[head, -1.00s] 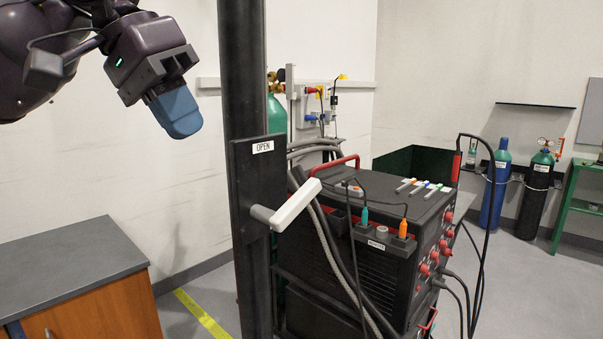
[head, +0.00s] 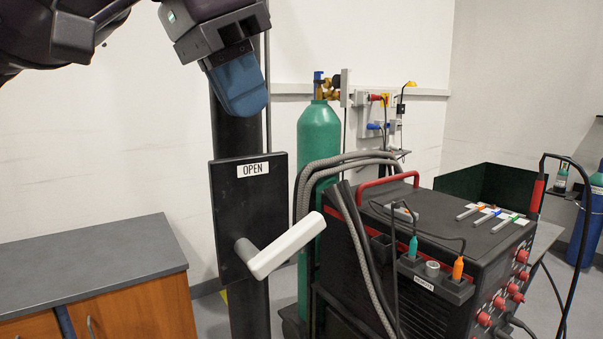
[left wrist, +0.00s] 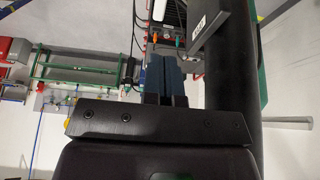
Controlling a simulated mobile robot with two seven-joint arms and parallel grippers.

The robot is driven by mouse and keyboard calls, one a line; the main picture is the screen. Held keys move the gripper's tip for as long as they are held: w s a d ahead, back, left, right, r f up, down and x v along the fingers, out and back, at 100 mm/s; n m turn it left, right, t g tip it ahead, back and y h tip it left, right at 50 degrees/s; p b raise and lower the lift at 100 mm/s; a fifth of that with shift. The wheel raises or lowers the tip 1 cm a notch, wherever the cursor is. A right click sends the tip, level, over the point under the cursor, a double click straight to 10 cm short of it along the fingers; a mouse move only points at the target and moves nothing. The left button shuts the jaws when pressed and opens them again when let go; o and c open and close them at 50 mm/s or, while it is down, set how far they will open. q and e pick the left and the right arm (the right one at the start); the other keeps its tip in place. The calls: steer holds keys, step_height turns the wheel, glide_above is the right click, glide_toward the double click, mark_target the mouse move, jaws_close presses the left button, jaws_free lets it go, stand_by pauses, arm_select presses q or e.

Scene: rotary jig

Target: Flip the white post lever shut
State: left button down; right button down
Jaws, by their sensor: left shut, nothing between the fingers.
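The white lever (head: 285,246) sticks out from a dark plate (head: 232,215) on a black post (head: 240,140). Its arm points right and slightly up from its pivot. A label above it on the plate reads OPEN (head: 253,169). My left gripper (head: 246,98), with blue fingers, is shut and empty. It hangs in front of the post in the picture, above the plate and apart from the lever. In the left wrist view its fingers (left wrist: 165,74) are together, left of the post (left wrist: 246,70). My right gripper is out of view.
A black machine (head: 450,250) with cables and red knobs stands right of the post. Thick grey hoses (head: 345,165) and a green gas cylinder (head: 318,145) are behind the lever. A grey-topped cabinet (head: 90,260) stands at the left.

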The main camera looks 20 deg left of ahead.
mark_target(302, 224)
arm_select(q)
steer(key=x, duration=1.2)
steer(key=shift+f+b, duration=0.25)
steer(key=shift+b, duration=0.05)
steer(key=shift+w+d+f, duration=0.2)
steer(key=shift+w+f, duration=0.05)
steer(key=shift+f, duration=0.3)
